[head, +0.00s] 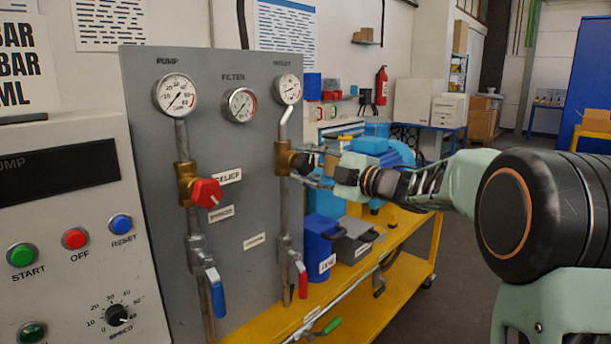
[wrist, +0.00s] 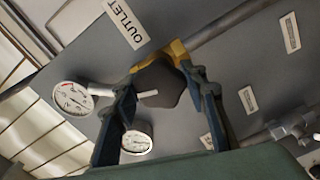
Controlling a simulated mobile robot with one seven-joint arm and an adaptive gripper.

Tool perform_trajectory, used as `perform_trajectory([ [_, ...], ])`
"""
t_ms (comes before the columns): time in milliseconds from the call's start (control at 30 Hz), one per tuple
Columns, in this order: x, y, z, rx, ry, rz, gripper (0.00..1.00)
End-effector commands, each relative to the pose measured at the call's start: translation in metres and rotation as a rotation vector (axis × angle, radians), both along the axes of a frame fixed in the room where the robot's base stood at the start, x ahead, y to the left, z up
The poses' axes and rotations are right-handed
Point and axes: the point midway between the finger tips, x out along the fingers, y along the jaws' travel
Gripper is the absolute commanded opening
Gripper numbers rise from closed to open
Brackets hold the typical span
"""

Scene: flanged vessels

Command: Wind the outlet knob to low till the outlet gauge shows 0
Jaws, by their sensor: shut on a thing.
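The outlet knob (wrist: 158,84) is a dark lobed knob with a white pointer line, on a brass valve body. It sits between the two fingers of my gripper (wrist: 162,92), which is shut on it. In the head view my gripper (head: 312,169) reaches in from the right to the knob at the brass outlet valve (head: 283,158). The outlet gauge (head: 289,89) is at the top right of the grey panel, above the valve. It also shows in the wrist view (wrist: 72,98), by the OUTLET label. Its needle is too small to read surely.
The grey panel (head: 145,110) also carries a pump gauge (head: 177,95), a filter gauge (head: 240,105) and a red relief knob (head: 206,193). Blue (head: 215,292) and red (head: 302,281) lever handles hang lower down. A blue bin (head: 320,246) stands on the yellow bench below my gripper.

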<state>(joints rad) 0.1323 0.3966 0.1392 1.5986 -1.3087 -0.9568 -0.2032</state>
Motion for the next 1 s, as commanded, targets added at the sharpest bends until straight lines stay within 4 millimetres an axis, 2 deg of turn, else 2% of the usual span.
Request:
perform_trajectory([
  [33,-0.0001,-0.0003,-0.0046,-0.025,-0.03,-0.001,0.15],
  [433,0.0,0.0,-0.0027,-0.171,-0.216,0.001,0.15],
  [1000,0.0001,-0.0003,-0.0008,-0.209,-0.264,0.001,0.15],
])
